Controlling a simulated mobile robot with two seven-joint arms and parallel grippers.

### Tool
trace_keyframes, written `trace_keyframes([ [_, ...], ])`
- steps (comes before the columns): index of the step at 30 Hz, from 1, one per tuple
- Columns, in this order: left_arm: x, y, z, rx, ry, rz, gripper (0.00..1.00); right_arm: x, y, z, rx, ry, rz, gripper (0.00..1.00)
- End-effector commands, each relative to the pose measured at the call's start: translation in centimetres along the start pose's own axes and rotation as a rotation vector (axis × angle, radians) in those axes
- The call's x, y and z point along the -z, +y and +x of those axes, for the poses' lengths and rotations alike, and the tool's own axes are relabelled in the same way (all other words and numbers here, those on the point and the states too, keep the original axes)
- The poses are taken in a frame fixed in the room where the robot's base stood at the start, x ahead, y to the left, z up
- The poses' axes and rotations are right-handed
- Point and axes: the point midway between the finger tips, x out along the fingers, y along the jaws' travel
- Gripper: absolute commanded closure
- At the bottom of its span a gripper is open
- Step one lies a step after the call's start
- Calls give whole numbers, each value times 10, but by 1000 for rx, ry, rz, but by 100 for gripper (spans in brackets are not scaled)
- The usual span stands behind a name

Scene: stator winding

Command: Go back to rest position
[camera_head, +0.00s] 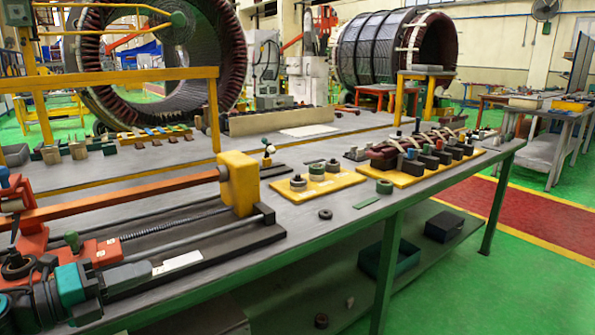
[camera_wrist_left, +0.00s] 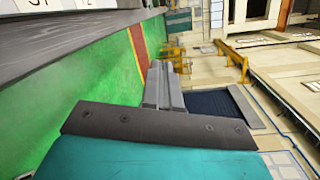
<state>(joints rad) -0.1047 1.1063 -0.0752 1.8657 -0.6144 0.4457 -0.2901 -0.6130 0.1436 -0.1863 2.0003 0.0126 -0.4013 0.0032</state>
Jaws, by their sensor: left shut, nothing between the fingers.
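My left gripper (camera_head: 146,271) is low at the left of the head view, with a teal body and grey fingers pointing right. Its fingers lie together and hold nothing. It appears in front of the orange and black winding fixture (camera_head: 240,183); I cannot tell whether they touch. In the left wrist view the shut fingers (camera_wrist_left: 166,68) stand out from a dark plate and teal housing. My right gripper is in neither view.
The grey workbench (camera_head: 345,228) runs across the head view. It carries a yellow board (camera_head: 335,184) with round parts and another yellow board (camera_head: 408,178) with several blocks. A loose dark ring (camera_head: 325,214) lies near the front edge. Large stators (camera_head: 375,45) stand behind.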

Motion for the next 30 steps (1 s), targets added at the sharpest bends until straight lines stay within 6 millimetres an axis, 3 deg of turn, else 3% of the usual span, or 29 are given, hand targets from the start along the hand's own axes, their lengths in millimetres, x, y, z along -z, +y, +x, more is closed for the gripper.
trace_keyframes([
  [1,13,11,3,21,-62,-162,100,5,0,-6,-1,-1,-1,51],
  [8,74,72,2,29,-349,-831,100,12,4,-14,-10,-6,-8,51],
  [12,133,110,-6,-16,-534,-1259,100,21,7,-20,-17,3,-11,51],
  [18,225,138,-17,-111,-752,-1762,100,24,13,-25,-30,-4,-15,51],
  [21,255,142,-19,-146,-816,-1914,100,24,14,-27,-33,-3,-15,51],
  [24,272,143,-20,-166,-848,-1993,100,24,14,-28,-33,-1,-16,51],
  [30,277,144,-21,-174,-858,-2017,100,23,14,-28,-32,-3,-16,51],
])
